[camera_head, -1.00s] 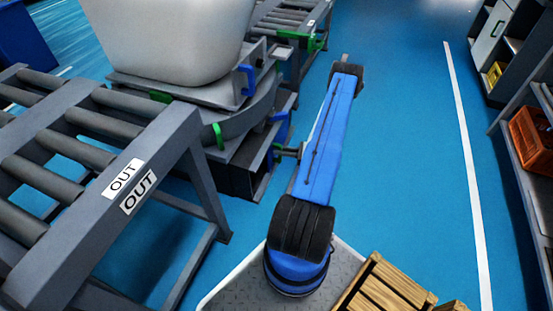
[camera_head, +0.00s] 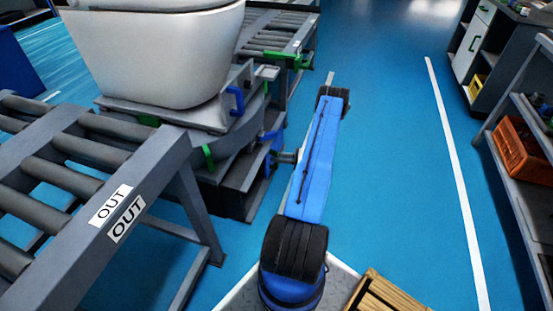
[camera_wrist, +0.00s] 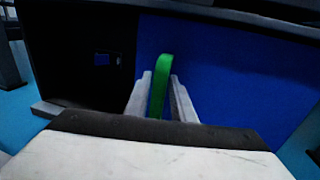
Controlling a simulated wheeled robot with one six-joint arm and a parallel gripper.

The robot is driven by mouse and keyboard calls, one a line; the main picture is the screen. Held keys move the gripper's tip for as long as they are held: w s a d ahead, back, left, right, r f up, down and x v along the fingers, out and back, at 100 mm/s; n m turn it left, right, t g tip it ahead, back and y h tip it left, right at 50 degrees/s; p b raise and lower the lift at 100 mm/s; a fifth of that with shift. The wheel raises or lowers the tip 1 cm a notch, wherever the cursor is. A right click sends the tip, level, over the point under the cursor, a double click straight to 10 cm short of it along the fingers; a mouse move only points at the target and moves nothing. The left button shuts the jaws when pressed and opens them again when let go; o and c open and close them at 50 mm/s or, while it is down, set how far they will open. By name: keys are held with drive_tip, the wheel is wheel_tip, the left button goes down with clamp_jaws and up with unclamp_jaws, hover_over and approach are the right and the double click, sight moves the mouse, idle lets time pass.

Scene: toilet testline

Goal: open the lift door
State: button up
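The lift door is a blue panel with an upright green handle (camera_wrist: 160,85), filling the middle and right of the wrist view (camera_wrist: 235,75). To its left is a dark opening. My gripper (camera_wrist: 160,98) has its two grey fingers on either side of the handle, close against it, and appears shut on it. In the head view my gripper (camera_head: 284,156) reaches left to the side of the lift (camera_head: 225,190), under the white toilet (camera_head: 155,50). The arm hides part of the door there, and the handle between the fingers is too small to make out.
A roller conveyor marked OUT (camera_head: 180,160) stands close on the left. Another roller conveyor (camera_head: 270,35) is behind the lift. Shelving with an orange crate (camera_head: 520,150) is on the right. The blue floor (camera_head: 390,180) between arm and shelving is clear.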

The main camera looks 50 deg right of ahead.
drive_tip(key=shift+s+d, duration=0.1)
drive_tip(key=v, duration=1.7)
drive_tip(key=shift+s+d, duration=0.1)
drive_tip(key=shift+s, duration=0.05)
